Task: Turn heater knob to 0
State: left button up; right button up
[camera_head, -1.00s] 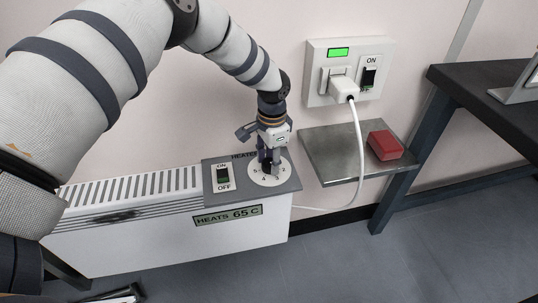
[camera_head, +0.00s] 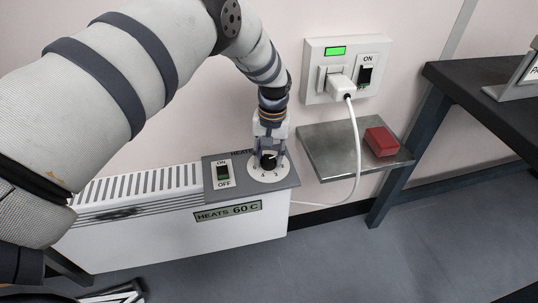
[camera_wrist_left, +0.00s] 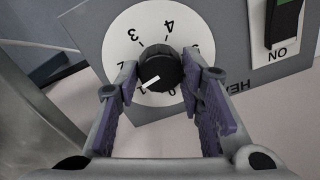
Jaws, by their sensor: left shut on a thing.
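The heater knob (camera_head: 268,158) is a black round knob on a white numbered dial (camera_head: 262,181) on the heater's grey top panel. In the left wrist view the knob (camera_wrist_left: 160,68) has a white pointer slanting to the lower left, with 3 and 4 readable above it. The heater display (camera_head: 228,211) reads HEATS 60 C. My right gripper is out of view.
An ON/OFF switch (camera_head: 222,174) sits left of the dial. A wall socket (camera_head: 319,90) with green light and ON switch holds a white plug (camera_head: 342,88); its cord hangs down. A metal shelf (camera_head: 340,158) carries a red block (camera_head: 381,142). A dark table (camera_head: 470,82) stands at right.

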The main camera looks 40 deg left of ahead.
pick_arm(q)
jog(key=n, duration=0.4)
jog(key=shift+f+n, duration=0.1)
jog(key=shift+n, duration=0.2)
jog(key=n, duration=0.3)
jog(key=shift+n+b, duration=0.35)
jog(key=shift+n, duration=0.05)
jog(key=n, duration=0.3)
jog(key=shift+h, duration=0.3)
jog(key=shift+s+n+b, duration=0.1)
jog(key=shift+n+b, duration=0.25)
jog(key=shift+n, duration=1.65)
jog(key=o, duration=1.2)
jog(key=shift+c, duration=0.2)
jog(key=shift+a, duration=0.1)
